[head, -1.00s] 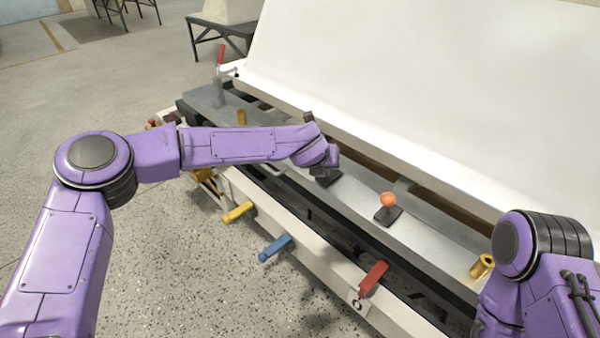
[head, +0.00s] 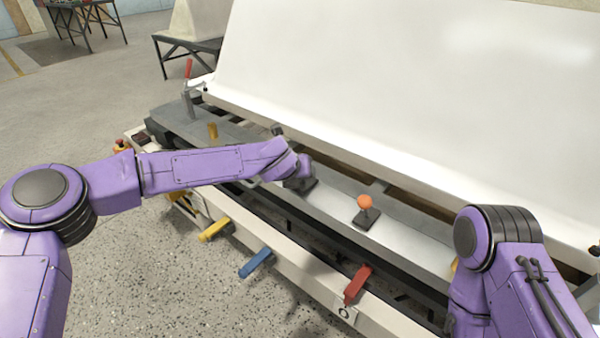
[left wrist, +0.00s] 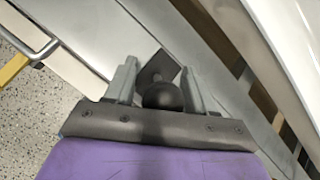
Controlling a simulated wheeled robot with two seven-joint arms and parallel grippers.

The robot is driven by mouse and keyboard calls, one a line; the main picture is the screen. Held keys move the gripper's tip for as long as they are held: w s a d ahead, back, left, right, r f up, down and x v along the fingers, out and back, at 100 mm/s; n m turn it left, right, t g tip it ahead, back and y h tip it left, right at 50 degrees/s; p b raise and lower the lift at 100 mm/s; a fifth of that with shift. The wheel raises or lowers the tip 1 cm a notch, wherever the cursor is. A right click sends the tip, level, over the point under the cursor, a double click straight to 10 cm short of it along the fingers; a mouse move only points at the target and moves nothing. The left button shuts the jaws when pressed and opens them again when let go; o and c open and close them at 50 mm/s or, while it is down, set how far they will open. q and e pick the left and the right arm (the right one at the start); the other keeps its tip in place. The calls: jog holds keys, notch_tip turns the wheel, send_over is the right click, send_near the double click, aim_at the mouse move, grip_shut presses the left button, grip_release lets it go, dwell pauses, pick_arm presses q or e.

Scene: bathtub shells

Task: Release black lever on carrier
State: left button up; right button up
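The black lever stands on the grey carrier rail (head: 330,195), with a round black knob (left wrist: 162,95) and a flat dark base plate (left wrist: 160,68) in the left wrist view. My left gripper (left wrist: 160,82) is open there, one finger on each side of the knob, with small gaps visible. In the head view my left wrist hides the knob, and the dark base plate (head: 301,186) shows just below it. My right arm is at the lower right of the head view, and its gripper is out of sight.
An orange-knobbed lever (head: 365,203) stands to the right on the rail. Yellow (head: 215,229), blue (head: 256,262) and red (head: 357,284) handles stick out along the front. A red-handled clamp (head: 188,85) is at the far left. The large white shell (head: 400,90) rises behind.

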pick_arm(q)
jog(key=p+v, duration=0.1)
jog(key=v, duration=0.9)
jog(key=shift+s, duration=0.2)
jog(key=shift+r, duration=0.15)
